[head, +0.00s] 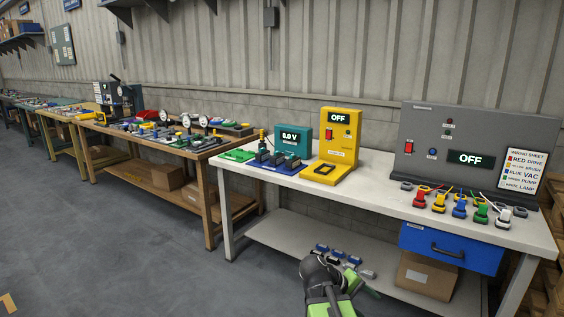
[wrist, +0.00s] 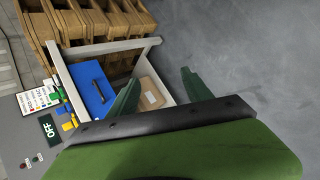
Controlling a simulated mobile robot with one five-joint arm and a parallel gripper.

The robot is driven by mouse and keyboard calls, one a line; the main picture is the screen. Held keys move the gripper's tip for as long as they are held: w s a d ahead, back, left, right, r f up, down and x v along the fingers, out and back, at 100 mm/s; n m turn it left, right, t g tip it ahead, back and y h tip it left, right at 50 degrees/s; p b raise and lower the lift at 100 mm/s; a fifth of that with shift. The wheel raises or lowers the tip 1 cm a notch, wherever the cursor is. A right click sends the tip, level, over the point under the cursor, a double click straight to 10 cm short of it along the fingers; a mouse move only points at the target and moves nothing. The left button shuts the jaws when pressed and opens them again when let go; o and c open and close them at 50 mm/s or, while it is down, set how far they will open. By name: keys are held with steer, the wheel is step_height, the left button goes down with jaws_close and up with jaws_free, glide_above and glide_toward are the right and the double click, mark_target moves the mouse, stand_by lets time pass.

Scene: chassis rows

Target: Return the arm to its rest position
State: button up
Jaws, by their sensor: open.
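My gripper (wrist: 160,92) shows in the wrist view with its two dark green fingers spread apart and nothing between them. In the wrist view the picture is turned on its side, and a cardboard box (wrist: 151,93) on the bench's lower shelf lies behind the gap between the fingers. In the head view my green and black arm (head: 327,288) is low at the bottom centre, in front of the white bench (head: 385,202). The fingertips cannot be made out clearly there.
On the white bench stand a grey panel (head: 482,118) reading OFF with several coloured plugs before it, a yellow tester (head: 342,140) and a teal meter (head: 291,139). A blue drawer (head: 450,247) hangs under the top. Wooden benches line the wall leftward. The floor (head: 110,245) at left is clear.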

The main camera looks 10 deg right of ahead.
steer(key=a+f+y, duration=0.4)
steer(key=a, duration=0.7)
steer(key=a+f+y, duration=0.3)
steer(key=a+y, duration=0.1)
steer(key=a, duration=0.7)
step_height(320, 180, up, 23)
steer(key=a+m+y+p, duration=0.1)
steer(key=p, duration=2.1)
steer(key=shift+a+f+t+p, duration=0.2)
steer(key=shift+a+t+p, duration=0.1)
steer(key=shift+a+p, duration=0.1)
steer(key=shift+w, duration=0.1)
